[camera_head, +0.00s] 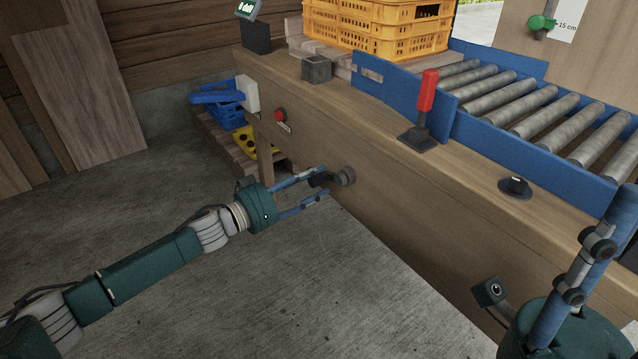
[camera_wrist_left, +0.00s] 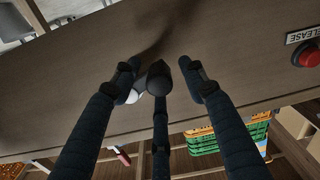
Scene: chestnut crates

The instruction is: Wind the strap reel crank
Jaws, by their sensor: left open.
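The strap reel crank (camera_head: 346,176) is a small grey round hub with a dark handle, on the wooden front panel of the bench. My left gripper (camera_head: 326,182) is open at the crank, with its blue fingers on both sides of the dark handle. In the left wrist view the open fingers (camera_wrist_left: 160,76) reach toward the panel, and a dark rounded part (camera_wrist_left: 158,76) shows between them. I cannot tell whether any finger touches it. My right gripper (camera_head: 592,262) is partly in view at the lower right; its opening cannot be made out.
A red-handled lever (camera_head: 427,97) and a black knob (camera_head: 515,187) are on the bench top (camera_head: 465,180). A roller conveyor (camera_head: 545,105) and yellow crates (camera_head: 375,28) are behind. A red release button (camera_wrist_left: 307,56) is on the panel. The concrete floor (camera_head: 290,290) in front is clear.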

